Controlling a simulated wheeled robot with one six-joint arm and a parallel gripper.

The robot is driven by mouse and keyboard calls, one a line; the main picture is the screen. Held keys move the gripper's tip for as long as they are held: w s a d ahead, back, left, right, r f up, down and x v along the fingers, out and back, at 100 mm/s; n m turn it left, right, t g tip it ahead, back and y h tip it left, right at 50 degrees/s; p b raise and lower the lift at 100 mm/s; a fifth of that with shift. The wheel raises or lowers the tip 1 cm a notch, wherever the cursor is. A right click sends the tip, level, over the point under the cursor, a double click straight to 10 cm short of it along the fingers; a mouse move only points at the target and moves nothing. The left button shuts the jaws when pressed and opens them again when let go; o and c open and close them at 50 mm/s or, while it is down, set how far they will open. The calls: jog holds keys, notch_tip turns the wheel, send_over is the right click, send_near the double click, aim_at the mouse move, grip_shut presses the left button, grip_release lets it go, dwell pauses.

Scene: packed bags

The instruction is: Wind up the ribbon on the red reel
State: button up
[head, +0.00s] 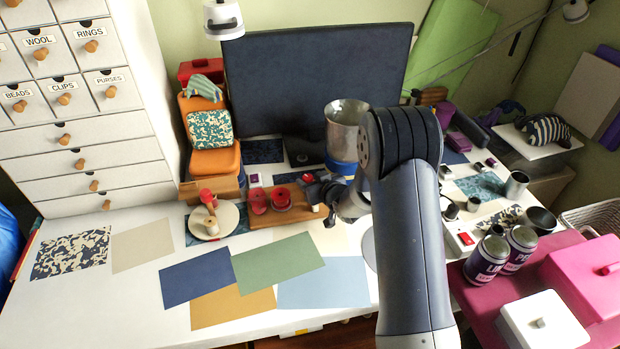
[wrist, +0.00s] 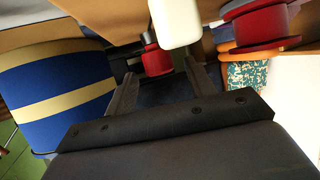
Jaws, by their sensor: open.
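Two red reels stand side by side on a wooden board in the head view, the left one (head: 258,201) and the right one (head: 280,198). A red reel (wrist: 262,26) shows at the upper right of the wrist view, outside the fingers. My gripper (head: 318,190) is just right of the reels, with its fingers apart. In the wrist view my gripper (wrist: 160,70) is open. A small red knob-like piece (wrist: 156,61) and a white rounded cylinder (wrist: 175,22) appear between and beyond its fingertips; contact cannot be told. I cannot make out any ribbon.
A pot with a blue base (head: 342,150) stands close behind my gripper; its blue and yellow side (wrist: 55,90) fills the wrist view's left. A round cream disc (head: 228,222) with a red-topped piece lies left of the board. Flat coloured sheets (head: 280,262) cover the front table.

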jog(key=shift+w+a+f, duration=0.25)
jog(key=shift+w+a, duration=0.05)
jog(key=shift+w, duration=0.3)
jog(key=shift+c, duration=0.2)
jog(key=c, duration=0.9)
jog(key=shift+f, duration=0.1)
jog(key=shift+c, duration=0.2)
